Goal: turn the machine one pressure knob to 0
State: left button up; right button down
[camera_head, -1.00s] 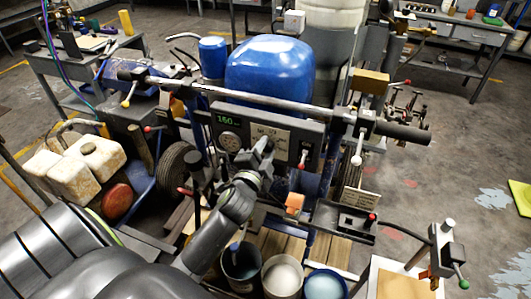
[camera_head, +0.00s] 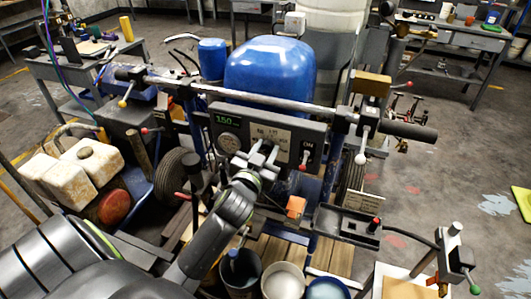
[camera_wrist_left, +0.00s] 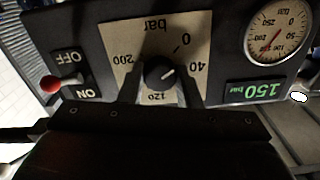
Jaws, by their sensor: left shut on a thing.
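The pressure knob (camera_wrist_left: 160,72) is a black round knob on a beige dial plate (camera_wrist_left: 150,30) marked in bar, upside down in the left wrist view. Its pale mark seems to point up and right, towards the side with 0 and 40. My left gripper (camera_wrist_left: 160,88) is shut on the knob, one finger on each side. In the head view my left gripper (camera_head: 262,152) is at the machine's panel (camera_head: 308,127) and largely hides the knob. The green display (camera_wrist_left: 257,91) reads 150 bar. My right gripper is not in view.
A round gauge (camera_wrist_left: 277,32) sits beside the dial. A red-tipped ON/OFF switch (camera_wrist_left: 50,84) is on the panel's other side, at ON. The handlebar (camera_head: 270,100) crosses above the panel. Buckets (camera_head: 283,281) stand below my forearm.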

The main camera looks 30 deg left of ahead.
pick_arm(q)
jog(key=shift+f+n, duration=0.15)
jog(key=shift+n, duration=0.95)
jog(key=o, duration=1)
jog(key=shift+c, duration=0.2)
jog(key=shift+s+d+b, duration=0.15)
jog(key=shift+s+b, duration=0.3)
jog(key=shift+s, duration=0.15)
jog(key=v, duration=1.6)
jog(key=shift+b, duration=0.4)
